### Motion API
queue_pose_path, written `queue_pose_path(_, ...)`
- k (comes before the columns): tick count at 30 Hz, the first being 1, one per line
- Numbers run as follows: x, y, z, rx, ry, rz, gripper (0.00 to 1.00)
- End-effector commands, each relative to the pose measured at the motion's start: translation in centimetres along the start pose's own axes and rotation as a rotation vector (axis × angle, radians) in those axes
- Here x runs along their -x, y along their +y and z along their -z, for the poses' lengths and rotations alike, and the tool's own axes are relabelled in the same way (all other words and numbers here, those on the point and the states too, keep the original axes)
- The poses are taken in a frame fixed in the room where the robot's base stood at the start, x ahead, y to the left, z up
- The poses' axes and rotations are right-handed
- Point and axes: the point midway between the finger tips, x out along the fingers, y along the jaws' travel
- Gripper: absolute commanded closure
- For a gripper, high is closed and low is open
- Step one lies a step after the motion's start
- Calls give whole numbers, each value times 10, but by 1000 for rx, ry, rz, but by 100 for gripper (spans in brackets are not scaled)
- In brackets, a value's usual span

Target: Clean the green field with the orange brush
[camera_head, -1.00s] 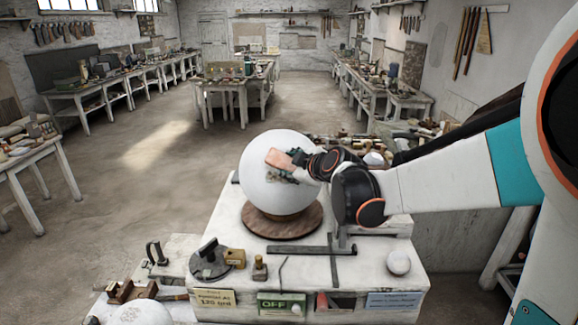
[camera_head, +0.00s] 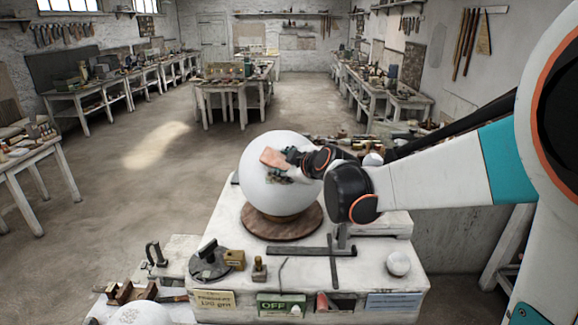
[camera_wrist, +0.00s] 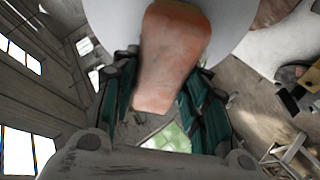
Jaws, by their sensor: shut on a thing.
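My gripper (camera_head: 290,165) is shut on the orange brush (camera_head: 273,157) at the front upper face of the white plaster sphere (camera_head: 268,195). The brush also shows large in the wrist view (camera_wrist: 170,60), between the teal fingers, with the white sphere behind its upper end. The brush lies close over the sphere's surface; I cannot tell whether it touches. The sphere rests on a round brown wooden base (camera_head: 283,228). I make out no green field on the sphere; the brush and gripper hide part of its face.
The white workbench (camera_head: 225,285) holds a dark metal bar tool (camera_head: 300,251), a small white ball (camera_head: 398,263) and a round dark tool (camera_head: 209,262). A green OFF sign (camera_head: 281,305) is on its front. A side table (camera_head: 30,152) stands at left. Open floor lies to the left.

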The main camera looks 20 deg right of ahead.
Motion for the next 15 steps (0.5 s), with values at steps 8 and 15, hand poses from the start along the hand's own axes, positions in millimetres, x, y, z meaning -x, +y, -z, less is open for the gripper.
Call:
queue_pose_path(8,-7,0,15,0,1,0,86)
queue_pose_path(15,-9,0,18,-1,0,-1,86)
